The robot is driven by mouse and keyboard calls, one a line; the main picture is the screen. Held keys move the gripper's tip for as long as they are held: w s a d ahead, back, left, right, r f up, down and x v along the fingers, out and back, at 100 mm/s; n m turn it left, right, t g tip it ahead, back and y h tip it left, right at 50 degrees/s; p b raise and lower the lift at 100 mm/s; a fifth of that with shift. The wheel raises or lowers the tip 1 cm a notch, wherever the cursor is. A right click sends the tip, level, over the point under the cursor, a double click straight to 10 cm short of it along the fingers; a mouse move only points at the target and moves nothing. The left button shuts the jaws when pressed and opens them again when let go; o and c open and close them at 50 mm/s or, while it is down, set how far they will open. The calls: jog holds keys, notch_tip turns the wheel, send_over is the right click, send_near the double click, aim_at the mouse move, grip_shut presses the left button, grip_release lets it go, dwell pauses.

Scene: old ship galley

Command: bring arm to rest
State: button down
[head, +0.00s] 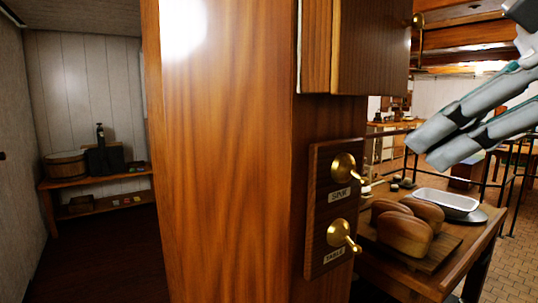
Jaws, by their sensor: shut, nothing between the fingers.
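My gripper (424,150) is at the upper right of the head view, close to the camera. Its two long grey fingers with teal edges point down and to the left, side by side. They are shut with nothing between them. The fingers hang in the air in front of the galley, to the right of the wooden panel with brass knobs. The rest of my arm is mostly cut off by the right edge.
A wooden pillar (225,160) fills the middle, with a brass-knobbed panel (335,205) on its side and a cabinet (355,45) above. Bread loaves (404,237) and a metal tin (447,200) are on a table at the right. A shelf (95,179) stands far left.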

jog(key=s+d+f+m+g+h, duration=0.1)
jog(key=f+m, duration=0.5)
jog(key=f, duration=0.6)
jog(key=s+d+f+m+g+h, duration=0.1)
jog(key=f+m, duration=0.5)
jog(key=f, duration=0.7)
jog(key=shift+s+d+g+h+p, duration=0.4)
jog(key=shift+s+g+h, duration=0.25)
jog(key=shift+g+h, duration=0.45)
